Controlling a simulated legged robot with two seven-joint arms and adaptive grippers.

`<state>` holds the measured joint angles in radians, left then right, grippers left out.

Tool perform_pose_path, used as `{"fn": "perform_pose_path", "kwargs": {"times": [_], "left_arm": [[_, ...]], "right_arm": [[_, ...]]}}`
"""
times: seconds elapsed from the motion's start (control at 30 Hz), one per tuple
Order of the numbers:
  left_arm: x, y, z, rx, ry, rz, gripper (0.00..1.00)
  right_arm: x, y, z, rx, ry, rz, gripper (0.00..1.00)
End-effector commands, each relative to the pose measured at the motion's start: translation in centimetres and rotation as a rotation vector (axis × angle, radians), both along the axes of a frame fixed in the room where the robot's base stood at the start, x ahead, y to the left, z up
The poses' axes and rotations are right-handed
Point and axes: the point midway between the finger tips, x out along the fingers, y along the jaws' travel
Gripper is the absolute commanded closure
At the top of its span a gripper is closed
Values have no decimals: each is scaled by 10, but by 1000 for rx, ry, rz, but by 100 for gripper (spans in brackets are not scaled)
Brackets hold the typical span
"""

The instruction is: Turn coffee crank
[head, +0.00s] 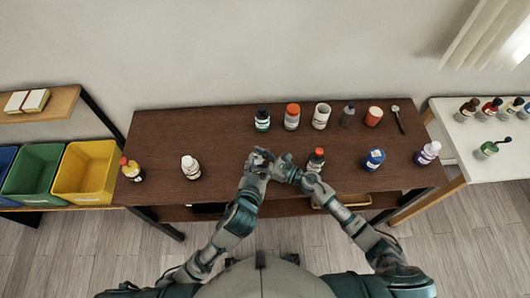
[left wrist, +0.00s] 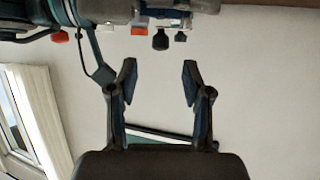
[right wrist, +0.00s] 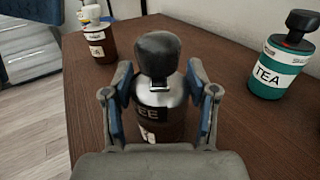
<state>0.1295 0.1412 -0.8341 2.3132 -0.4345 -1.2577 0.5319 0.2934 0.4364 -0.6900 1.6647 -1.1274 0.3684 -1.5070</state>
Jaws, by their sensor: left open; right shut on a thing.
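The coffee jar (right wrist: 165,105) stands on the brown table in the right wrist view. It is brown glass with a silver collar, a dark rounded top and a label of which "EE" shows. My right gripper (right wrist: 158,85) is shut on it, a finger on each side of the body. In the head view the right gripper (head: 279,168) reaches in from the right, and the arms hide the jar. My left gripper (head: 260,155) is just left of the right one. In the left wrist view the left gripper (left wrist: 159,76) is open, with nothing between its fingers. No separate crank handle can be made out.
A teal tea jar (right wrist: 279,65) stands behind, and a red-topped bottle (head: 316,160) is close to the right gripper. Several more containers line the table's back and right. Yellow (head: 88,170) and green bins are at left.

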Motion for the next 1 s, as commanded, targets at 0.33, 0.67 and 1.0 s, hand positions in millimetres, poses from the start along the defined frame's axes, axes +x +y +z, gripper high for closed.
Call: {"fn": "perform_pose_path", "kwargs": {"times": [0.33,0.67,1.0], "left_arm": [[55,-17,-23,2,-3,0,51],[65,-20,-27,0,-4,0,51],[65,-20,-27,1,-3,-1,100]], "right_arm": [[0,0,0,-1,-1,-1,81],[-1,0,0,-1,-1,0,81],[-1,0,0,-1,-1,0,81]]}}
